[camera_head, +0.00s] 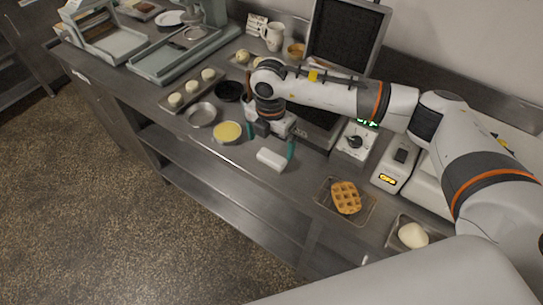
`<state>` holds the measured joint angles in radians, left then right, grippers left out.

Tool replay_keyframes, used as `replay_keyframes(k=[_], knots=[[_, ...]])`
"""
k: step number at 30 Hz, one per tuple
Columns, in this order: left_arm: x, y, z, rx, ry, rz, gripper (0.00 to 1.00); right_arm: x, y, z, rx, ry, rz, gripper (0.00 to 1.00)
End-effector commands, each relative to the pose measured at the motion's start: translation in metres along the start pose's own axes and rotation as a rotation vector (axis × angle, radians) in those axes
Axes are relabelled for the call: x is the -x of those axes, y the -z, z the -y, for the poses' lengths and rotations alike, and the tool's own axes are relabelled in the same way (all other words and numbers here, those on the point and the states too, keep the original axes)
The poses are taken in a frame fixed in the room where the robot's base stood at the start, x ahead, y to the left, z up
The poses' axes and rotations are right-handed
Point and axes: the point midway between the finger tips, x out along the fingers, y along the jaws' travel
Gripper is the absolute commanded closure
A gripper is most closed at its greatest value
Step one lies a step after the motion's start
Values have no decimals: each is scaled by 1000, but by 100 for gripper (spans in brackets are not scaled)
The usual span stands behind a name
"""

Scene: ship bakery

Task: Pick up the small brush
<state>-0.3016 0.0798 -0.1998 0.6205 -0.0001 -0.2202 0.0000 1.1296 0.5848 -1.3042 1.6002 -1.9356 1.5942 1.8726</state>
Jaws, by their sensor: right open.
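My right gripper (270,142) reaches in from the right over the steel counter, its jaws apart with a teal finger on each side. A white block-like object (271,158) lies on the counter just below and in front of the jaws; I cannot tell whether they touch. I cannot make out a small brush for certain. The area behind the gripper and wrist is partly hidden, including a light container (249,112) beside the wrist. My left gripper is not in view.
A bowl of yellow filling (228,132) and an empty metal bowl (201,114) stand left of the gripper. A waffle on a tray (328,205), a dial box (353,142) and a scale (395,168) stand right. An open waffle iron (345,32) stands behind. The counter's front edge is near.

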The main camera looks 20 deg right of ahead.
Motion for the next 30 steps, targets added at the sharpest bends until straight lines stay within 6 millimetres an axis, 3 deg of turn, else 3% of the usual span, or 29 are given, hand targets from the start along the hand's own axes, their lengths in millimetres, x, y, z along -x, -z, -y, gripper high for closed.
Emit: replay_keyframes(k=[7, 11, 16, 24, 30], knots=[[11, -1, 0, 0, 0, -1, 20, -18, -1, -2, 0, -2, 2, 2], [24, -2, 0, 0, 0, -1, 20, -37, -2, -5, 1, -4, 3, 2], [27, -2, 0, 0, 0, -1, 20, -59, -2, -4, 1, 0, 2, 2], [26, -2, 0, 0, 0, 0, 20, -64, -2, -4, 2, 2, 2, 2], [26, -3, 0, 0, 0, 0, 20, -64, -2, -4, 2, 2, 2, 33]])
